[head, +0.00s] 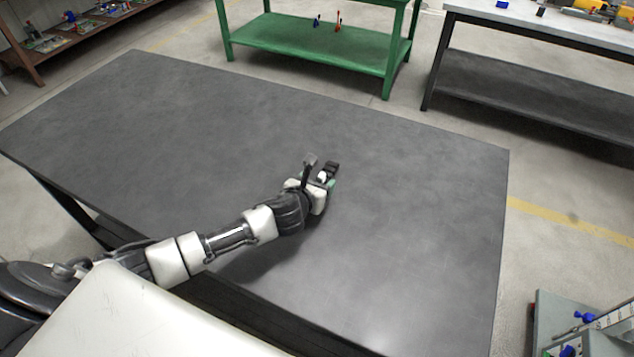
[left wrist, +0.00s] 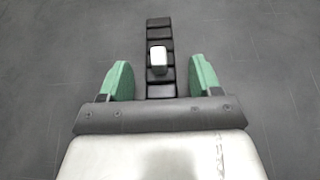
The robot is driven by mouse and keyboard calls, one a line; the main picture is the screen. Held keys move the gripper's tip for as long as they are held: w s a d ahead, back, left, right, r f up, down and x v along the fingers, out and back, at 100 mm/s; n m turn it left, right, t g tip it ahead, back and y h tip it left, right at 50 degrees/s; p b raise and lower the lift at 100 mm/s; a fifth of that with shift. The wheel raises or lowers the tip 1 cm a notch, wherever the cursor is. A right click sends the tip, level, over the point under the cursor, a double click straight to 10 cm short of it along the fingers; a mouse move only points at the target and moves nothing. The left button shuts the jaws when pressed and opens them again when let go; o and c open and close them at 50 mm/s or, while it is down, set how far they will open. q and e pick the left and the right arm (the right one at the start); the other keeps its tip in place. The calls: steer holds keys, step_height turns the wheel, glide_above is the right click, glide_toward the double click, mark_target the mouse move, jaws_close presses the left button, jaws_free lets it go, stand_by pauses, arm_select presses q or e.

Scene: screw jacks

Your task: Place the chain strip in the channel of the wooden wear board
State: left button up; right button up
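The chain strip (left wrist: 159,28) is a black, segmented strip with a small white block (left wrist: 158,58) on top. In the left wrist view it runs from near the palm to beyond the green fingertips. In the head view its dark end (head: 333,166) shows just past my left gripper (head: 325,180), over the dark grey table. My left gripper's green fingers (left wrist: 162,78) stand apart on either side of the strip, with a clear gap on both sides. My right gripper is not in view. I see no wooden wear board in either view.
The dark grey table (head: 200,130) is otherwise bare, with wide free room around the gripper. A green table (head: 310,45) and a grey-topped bench (head: 545,28) stand beyond it. A grey unit with blue parts (head: 585,318) stands at the lower right.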

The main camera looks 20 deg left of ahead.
arm_select(q)
steer(key=shift+r, duration=0.25)
steer(key=v, duration=1.1)
steer(key=shift+s+f, duration=0.1)
steer(key=shift+s, duration=0.15)
steer(key=shift+c, duration=0.2)
steer(key=shift+s+r+p, duration=0.1)
steer(key=shift+r+p, duration=0.2)
steer(key=shift+p, duration=0.25)
steer(key=shift+c, duration=1.1)
steer(key=w+p, duration=0.1)
steer(key=p, duration=0.2)
steer(key=shift+r, duration=0.4)
steer(key=shift+c, duration=0.3)
steer(key=shift+w+f+p, duration=0.2)
steer(key=shift+w+p, duration=0.15)
steer(key=shift+p, duration=0.05)
steer(key=x, duration=0.5)
steer(key=shift+w+d+f, duration=0.1)
steer(key=shift+w+f, duration=0.15)
steer(key=shift+f, duration=0.05)
steer(key=shift+x, duration=2.6)
